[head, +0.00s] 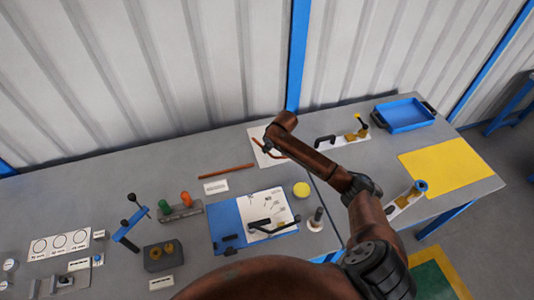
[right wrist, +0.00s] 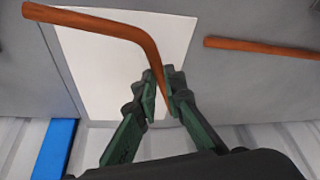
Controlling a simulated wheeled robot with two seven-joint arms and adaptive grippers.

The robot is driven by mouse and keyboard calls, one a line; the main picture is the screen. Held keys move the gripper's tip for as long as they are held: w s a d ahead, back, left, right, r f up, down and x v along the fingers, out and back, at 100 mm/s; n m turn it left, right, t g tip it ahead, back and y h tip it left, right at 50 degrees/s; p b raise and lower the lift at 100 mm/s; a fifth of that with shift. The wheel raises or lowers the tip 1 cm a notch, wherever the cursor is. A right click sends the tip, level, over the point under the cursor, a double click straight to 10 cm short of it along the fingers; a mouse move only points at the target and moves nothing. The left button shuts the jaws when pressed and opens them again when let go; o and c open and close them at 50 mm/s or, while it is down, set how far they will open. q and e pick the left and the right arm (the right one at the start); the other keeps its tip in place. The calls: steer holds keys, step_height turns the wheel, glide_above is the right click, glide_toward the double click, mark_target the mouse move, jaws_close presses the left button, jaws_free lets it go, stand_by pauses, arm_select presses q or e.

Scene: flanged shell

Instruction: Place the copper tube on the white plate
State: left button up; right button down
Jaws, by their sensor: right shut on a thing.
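A bent copper tube (right wrist: 110,25) is between the fingers of my right gripper (right wrist: 163,98), which is shut on its short end. The long part of the tube runs to the upper left in the right wrist view, across the white plate (right wrist: 95,75). Whether the tube touches the plate I cannot tell. In the head view the white plate (head: 257,132) lies near the back of the table, with the tube (head: 261,148) over it. My right arm partly covers both there and hides the fingertips. My left gripper is not in view.
A straight copper-coloured rod (head: 226,171) lies left of the plate; it also shows in the right wrist view (right wrist: 260,47). Right of the plate is a white strip with black and brass fittings (head: 352,135). A blue tray (head: 403,115) and yellow mat (head: 450,172) lie farther right.

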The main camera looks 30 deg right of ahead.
steer(key=shift+w+d+f, duration=0.1)
steer(key=shift+w+f, duration=0.25)
steer(key=shift+f, duration=1.55)
steer(key=shift+f, duration=0.15)
steer(key=c, duration=2)
jaws_free()
steer(key=p+v, duration=0.1)
steer(key=v, duration=1.1)
steer(key=shift+r, duration=0.25)
